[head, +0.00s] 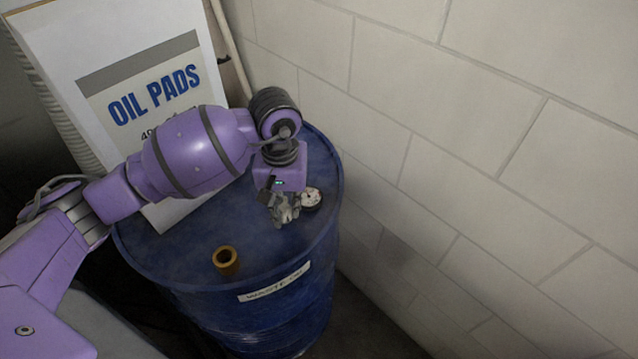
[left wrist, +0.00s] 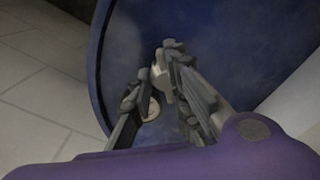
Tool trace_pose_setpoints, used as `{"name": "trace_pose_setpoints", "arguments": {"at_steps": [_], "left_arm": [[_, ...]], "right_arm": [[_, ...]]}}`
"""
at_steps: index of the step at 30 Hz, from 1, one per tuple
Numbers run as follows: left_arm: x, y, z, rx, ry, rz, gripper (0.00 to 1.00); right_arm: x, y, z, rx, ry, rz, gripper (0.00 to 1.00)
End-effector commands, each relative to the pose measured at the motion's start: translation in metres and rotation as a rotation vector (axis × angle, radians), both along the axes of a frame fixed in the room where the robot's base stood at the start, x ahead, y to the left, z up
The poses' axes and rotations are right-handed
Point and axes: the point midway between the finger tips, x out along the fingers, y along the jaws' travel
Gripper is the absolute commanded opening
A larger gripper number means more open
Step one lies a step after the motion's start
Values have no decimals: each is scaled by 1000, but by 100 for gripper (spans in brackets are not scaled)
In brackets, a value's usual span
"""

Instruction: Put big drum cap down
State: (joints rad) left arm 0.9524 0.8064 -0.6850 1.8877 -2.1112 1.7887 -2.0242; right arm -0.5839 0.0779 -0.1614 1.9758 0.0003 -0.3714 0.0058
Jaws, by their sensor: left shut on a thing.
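My left gripper (head: 282,212) points down over the far right part of the blue drum's top (head: 200,245). It is shut on a small pale grey piece, which I take to be the big drum cap (left wrist: 160,82); the fingers hide most of it. In the left wrist view the gripper (left wrist: 150,78) is close above the blue top; I cannot tell whether the cap touches it. A brass-coloured ring around a dark opening (head: 226,261) stands at the drum's near side, apart from the gripper. My right gripper is not in view.
A round white dial gauge (head: 311,198) is right beside the gripper near the drum's right rim. A white OIL PADS box (head: 135,60) stands behind the drum at left. A pale block wall (head: 470,150) is close on the right. The drum's middle top is clear.

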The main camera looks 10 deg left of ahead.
Motion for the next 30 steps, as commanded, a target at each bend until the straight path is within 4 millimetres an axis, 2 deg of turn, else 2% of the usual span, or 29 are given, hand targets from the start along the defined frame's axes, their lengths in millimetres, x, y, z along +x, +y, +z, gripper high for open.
{"name": "trace_pose_setpoints", "arguments": {"at_steps": [2,3,7,16,20,23,30], "left_arm": [[-1,1,-6,1,5,0,0],[-1,1,-6,1,4,1,19],[-1,1,-5,1,4,1,35],[-1,1,-4,1,4,1,35],[0,0,6,1,0,0,35],[0,1,21,2,-2,0,35],[1,0,74,1,-2,0,35]], "right_arm": [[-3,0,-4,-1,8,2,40],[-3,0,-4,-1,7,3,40],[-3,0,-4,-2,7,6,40],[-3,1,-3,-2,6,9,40],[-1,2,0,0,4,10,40],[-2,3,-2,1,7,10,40],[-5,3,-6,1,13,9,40]]}}
